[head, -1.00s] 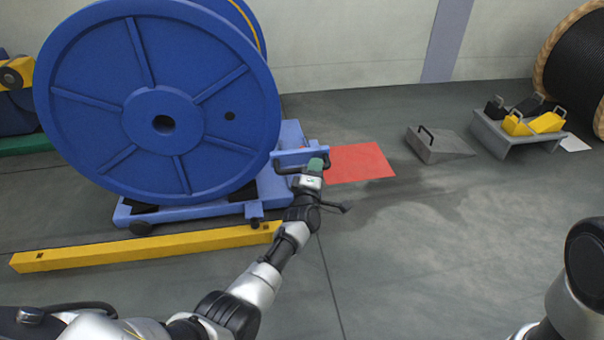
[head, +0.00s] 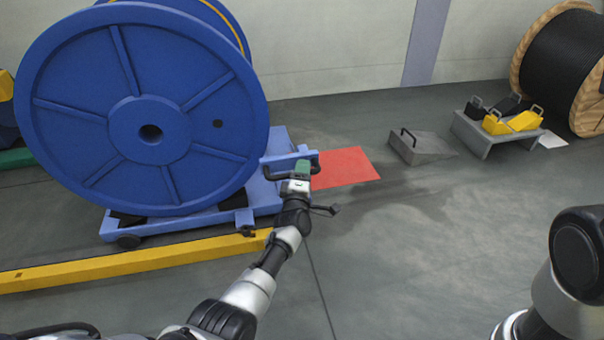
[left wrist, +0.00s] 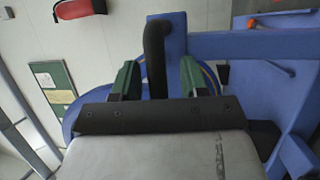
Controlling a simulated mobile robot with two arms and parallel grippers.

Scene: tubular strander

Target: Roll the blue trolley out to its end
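The blue trolley (head: 185,229) stands on the floor at left and carries a large blue spool (head: 88,150). A black handle (head: 268,172) sticks out at its right end; it also shows in the left wrist view (left wrist: 157,60). My left gripper (head: 302,170) is at this handle. In the left wrist view its two green-padded fingers (left wrist: 158,80) stand on either side of the black bar, with narrow gaps visible, so it looks open around the bar. Part of the handle is hidden by the gripper. My right arm shows at the right edge; its gripper is out of view.
A red floor patch (head: 345,167) lies right of the trolley. A yellow beam (head: 130,261) runs along its near side. A grey wedge (head: 421,149) and a low grey bench (head: 480,138) with yellow and black wedges stand further right, before a cable drum (head: 565,70). The near floor is clear.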

